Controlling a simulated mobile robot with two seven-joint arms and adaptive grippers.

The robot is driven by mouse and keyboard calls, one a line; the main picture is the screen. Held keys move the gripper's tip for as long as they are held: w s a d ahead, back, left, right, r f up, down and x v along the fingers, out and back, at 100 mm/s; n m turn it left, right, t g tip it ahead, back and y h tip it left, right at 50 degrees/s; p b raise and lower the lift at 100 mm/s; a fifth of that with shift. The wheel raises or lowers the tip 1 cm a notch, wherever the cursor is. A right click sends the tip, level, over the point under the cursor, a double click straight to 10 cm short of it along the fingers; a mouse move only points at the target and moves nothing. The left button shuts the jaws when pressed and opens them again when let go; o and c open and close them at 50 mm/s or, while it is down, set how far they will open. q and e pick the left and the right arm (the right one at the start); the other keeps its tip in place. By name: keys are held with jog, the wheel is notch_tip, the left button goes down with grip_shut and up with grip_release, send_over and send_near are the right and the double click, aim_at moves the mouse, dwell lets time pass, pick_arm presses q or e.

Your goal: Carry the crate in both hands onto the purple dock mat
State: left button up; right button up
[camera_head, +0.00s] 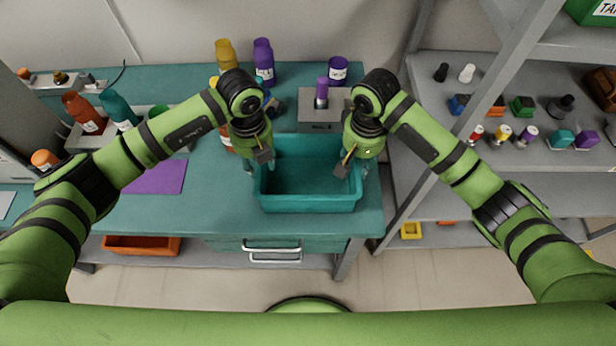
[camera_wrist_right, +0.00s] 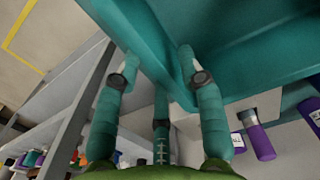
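The teal crate (camera_head: 310,207), empty inside, is at the right end of the teal bench; I cannot tell whether it rests on it. The purple mat (camera_head: 155,177) lies flat and bare on the bench, left of the crate. My left gripper (camera_head: 262,163) is at the crate's left wall. My right gripper (camera_head: 352,170) is at its right wall, pointing down. In the right wrist view, the teal fingers of the right gripper (camera_wrist_right: 160,70) are spread close around the crate's wall (camera_wrist_right: 155,45). Whether either gripper is clamped on the wall is not clear.
A grey box (camera_head: 318,112) with a purple-capped vial stands behind the crate. Several bottles stand at the back, and a tray (camera_head: 88,140) with bottles is at left. A grey shelf rack (camera_head: 430,185) stands right of the bench. The bench between mat and crate looks clear.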

pick_arm(q)
notch_tip(320, 180, down, 6)
jog(key=shift+f, duration=0.25)
pick_arm(e)
notch_tip(320, 180, down, 7)
jog(key=shift+r, duration=0.2)
pick_arm(q)
jog(key=shift+c, duration=0.4)
pick_arm(e)
jog(key=shift+c, duration=0.4)
pick_arm(q)
grip_shut()
pick_arm(e)
grip_shut()
